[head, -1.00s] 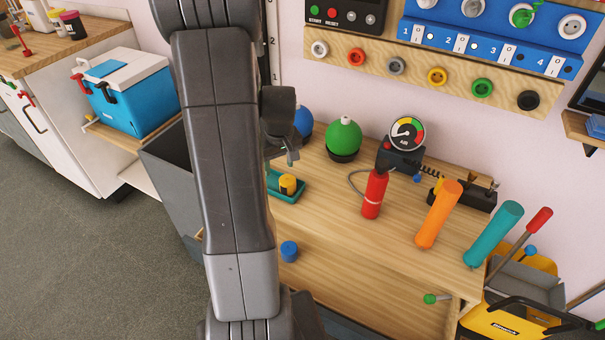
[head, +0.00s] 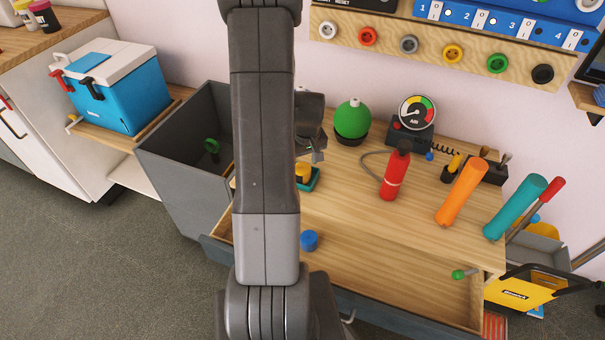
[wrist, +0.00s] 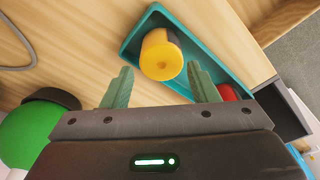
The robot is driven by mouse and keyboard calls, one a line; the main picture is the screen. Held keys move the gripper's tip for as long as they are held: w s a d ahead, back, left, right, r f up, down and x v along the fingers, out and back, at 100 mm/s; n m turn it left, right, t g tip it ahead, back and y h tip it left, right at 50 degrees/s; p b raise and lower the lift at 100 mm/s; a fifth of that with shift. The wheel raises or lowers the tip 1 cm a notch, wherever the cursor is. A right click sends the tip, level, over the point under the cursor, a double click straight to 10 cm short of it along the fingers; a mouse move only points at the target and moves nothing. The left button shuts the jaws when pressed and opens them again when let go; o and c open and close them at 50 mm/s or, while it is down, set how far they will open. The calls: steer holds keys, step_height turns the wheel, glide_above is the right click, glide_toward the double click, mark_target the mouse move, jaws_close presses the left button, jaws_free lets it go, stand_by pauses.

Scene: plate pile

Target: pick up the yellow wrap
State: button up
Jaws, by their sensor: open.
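The yellow wrap (wrist: 160,58), a short yellow cylinder with a dark band, lies in a teal tray (wrist: 133,41) in the wrist view. In the head view, part of the wrap (head: 302,172) shows in the tray (head: 316,181), beside my arm, which hides the rest. My gripper (wrist: 159,78) is open and empty, its two green fingers apart. In the wrist view the wrap appears between and just beyond the fingertips; I see no contact. In the head view my gripper (head: 316,152) is above the tray area, partly behind my arm.
A red item (wrist: 228,92) is by the right finger. A green ball (head: 352,119), pressure gauge (head: 417,112) and red extinguisher-like bottle (head: 395,175) stand on the bench. A blue cap (head: 309,240) sits near an open drawer (head: 400,290). A grey bin (head: 185,195) stands left.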

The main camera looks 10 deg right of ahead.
mark_target(303, 168)
steer(key=shift+w+a+f, duration=0.1)
steer(key=shift+w+f, duration=0.1)
steer(key=shift+f, duration=1.2)
steer(key=shift+w+a+f, duration=0.1)
steer(key=shift+w+f, duration=0.05)
steer(key=shift+f, duration=1.2)
steer(key=c, duration=0.6)
